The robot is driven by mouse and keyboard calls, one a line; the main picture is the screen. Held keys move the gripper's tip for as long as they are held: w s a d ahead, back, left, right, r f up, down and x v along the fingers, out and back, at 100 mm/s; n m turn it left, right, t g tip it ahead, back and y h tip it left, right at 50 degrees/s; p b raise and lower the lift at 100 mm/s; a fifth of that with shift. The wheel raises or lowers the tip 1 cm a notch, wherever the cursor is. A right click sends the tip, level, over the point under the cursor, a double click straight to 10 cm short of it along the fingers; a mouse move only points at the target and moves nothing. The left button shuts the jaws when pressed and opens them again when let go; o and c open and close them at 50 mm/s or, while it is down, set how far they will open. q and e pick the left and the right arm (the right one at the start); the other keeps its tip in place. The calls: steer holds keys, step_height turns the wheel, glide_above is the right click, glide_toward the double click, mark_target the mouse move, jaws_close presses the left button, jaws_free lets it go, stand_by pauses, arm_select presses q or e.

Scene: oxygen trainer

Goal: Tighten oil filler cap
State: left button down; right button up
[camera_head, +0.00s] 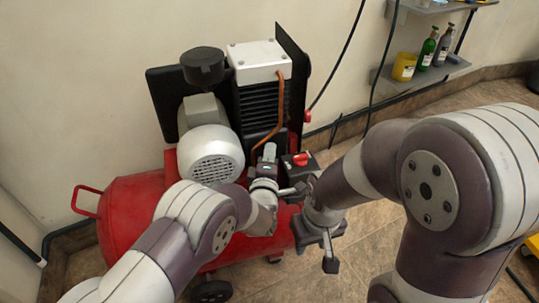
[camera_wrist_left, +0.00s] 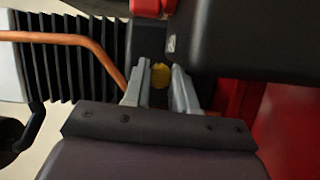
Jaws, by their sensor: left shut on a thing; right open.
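The oil filler cap is a yellow cap (camera_wrist_left: 159,75), seen in the left wrist view between the two fingertips of my left gripper (camera_wrist_left: 160,88). The gripper is shut on it. In the head view my left gripper (camera_head: 268,160) is at the compressor's lower front, beside the copper pipe, and the cap itself is hidden there. The red air compressor (camera_head: 128,218) stands on the floor with its motor and pump on top. My right gripper (camera_head: 323,246) is open and empty, to the right of the compressor tank and pointing down.
A copper pipe (camera_head: 278,115) runs down the finned cylinder close to my left gripper. A black box with a red knob (camera_head: 301,159) is just to its right. Shelves with bottles (camera_head: 427,50) and a yellow tub (camera_head: 404,67) are on the back wall.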

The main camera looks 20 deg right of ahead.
arm_select(q)
steer(key=shift+r+m+g+y+p, duration=0.1)
steer(key=shift+m+g+y+p, duration=0.5)
steer(key=shift+m+p, duration=1.15)
steer(key=shift+r+m+g+y+p, duration=0.1)
steer(key=shift+m+g+y+p, duration=0.45)
steer(key=shift+m+p, duration=1.2)
steer(key=shift+f, duration=0.1)
steer(key=c, duration=0.9)
jaws_free()
steer(key=shift+d, duration=0.1)
steer(key=shift+s, duration=0.1)
